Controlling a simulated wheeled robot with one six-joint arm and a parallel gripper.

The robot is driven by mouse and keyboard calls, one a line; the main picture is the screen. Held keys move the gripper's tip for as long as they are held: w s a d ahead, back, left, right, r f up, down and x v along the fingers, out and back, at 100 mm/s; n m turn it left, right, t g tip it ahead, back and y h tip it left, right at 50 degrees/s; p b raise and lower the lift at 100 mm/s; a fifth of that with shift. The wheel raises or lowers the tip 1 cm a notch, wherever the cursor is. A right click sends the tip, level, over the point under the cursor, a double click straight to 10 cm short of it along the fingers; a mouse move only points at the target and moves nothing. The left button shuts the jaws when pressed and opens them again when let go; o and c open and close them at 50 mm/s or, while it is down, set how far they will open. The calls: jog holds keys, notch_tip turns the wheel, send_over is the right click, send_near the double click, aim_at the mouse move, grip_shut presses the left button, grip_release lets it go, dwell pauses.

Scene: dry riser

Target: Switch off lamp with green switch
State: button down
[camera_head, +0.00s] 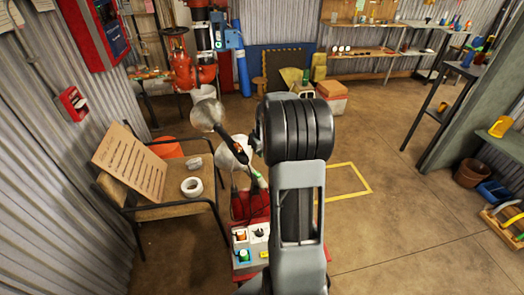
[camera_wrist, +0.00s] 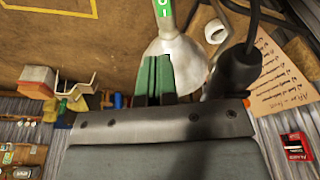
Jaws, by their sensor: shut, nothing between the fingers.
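The lamp has a pale grey, cone-shaped shade (camera_wrist: 182,60) that fills the top middle of the wrist view. The green switch (camera_wrist: 163,9), with white marks, sits on the lamp's neck at the top edge of the wrist view. My gripper (camera_wrist: 158,62) has its green fingers together and empty. The fingertips overlap the shade in the picture, below the switch; I cannot tell if they touch it. My arm hides the gripper in the head view. I cannot tell if the lamp is lit.
A chair (camera_head: 170,211) at the left holds a leaning written board (camera_head: 131,160) and a white roll (camera_head: 192,187). A control box with coloured buttons (camera_head: 241,256) stands beside my arm. Shelves line the back and right.

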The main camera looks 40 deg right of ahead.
send_near(259, 173)
jog(key=x, duration=0.5)
jog(key=shift+w+f+b, duration=0.1)
jog(key=shift+w+b, duration=0.05)
jog(key=shift+b, duration=0.15)
jog(key=shift+f, duration=0.75)
